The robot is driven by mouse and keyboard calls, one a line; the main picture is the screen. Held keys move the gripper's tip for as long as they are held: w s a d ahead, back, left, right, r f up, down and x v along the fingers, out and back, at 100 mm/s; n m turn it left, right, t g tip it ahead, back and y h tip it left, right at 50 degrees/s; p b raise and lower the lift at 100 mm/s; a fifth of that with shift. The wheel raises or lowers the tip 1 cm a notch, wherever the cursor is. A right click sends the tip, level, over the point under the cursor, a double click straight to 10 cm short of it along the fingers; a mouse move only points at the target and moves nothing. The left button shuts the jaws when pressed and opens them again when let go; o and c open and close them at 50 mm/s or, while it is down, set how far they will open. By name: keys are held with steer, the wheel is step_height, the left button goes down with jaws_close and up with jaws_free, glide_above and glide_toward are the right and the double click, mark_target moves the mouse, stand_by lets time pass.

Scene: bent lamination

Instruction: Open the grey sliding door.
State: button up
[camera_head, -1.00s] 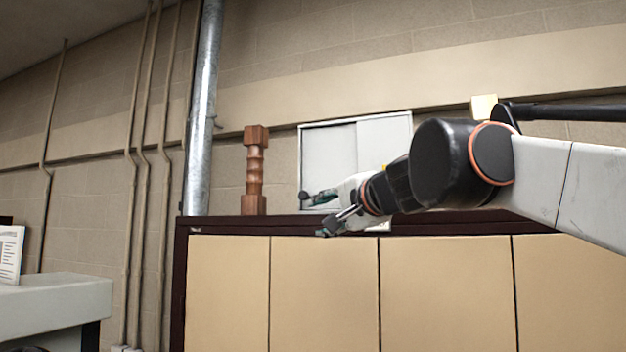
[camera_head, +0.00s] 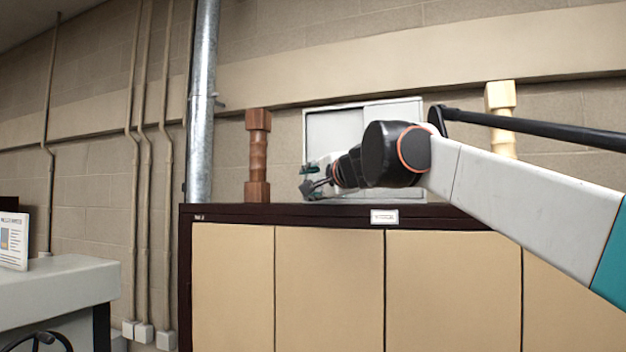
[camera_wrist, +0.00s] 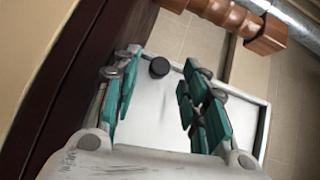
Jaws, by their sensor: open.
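The grey sliding door (camera_head: 335,130) is the left panel of a pale, framed two-panel unit that stands on the dark top of a tall cabinet. It looks shut. My gripper (camera_head: 308,183) is in front of the door's lower left part, with my forearm covering much of the unit. In the wrist view my gripper (camera_wrist: 162,62) is open, its teal-padded fingers apart. A round black knob (camera_wrist: 159,67) on the pale door face (camera_wrist: 150,115) shows between the fingertips. I cannot tell whether the fingers touch it. The knob is hidden in the head view.
A turned brown wooden post (camera_head: 257,155) stands left of the unit; it also shows in the wrist view (camera_wrist: 225,15). A pale post (camera_head: 500,100) stands to the right. The cabinet (camera_head: 330,280) blocks the space below. A metal pipe (camera_head: 201,110) runs up the wall.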

steer(key=shift+x, duration=1.35)
jaws_close()
steer(key=s+d, duration=0.1)
steer(key=d, duration=0.2)
steer(key=s+d, duration=0.1)
steer(key=d, duration=0.3)
steer(key=s+d, duration=0.2)
steer(key=d, duration=0.2)
jaws_free()
steer(key=shift+d, duration=0.1)
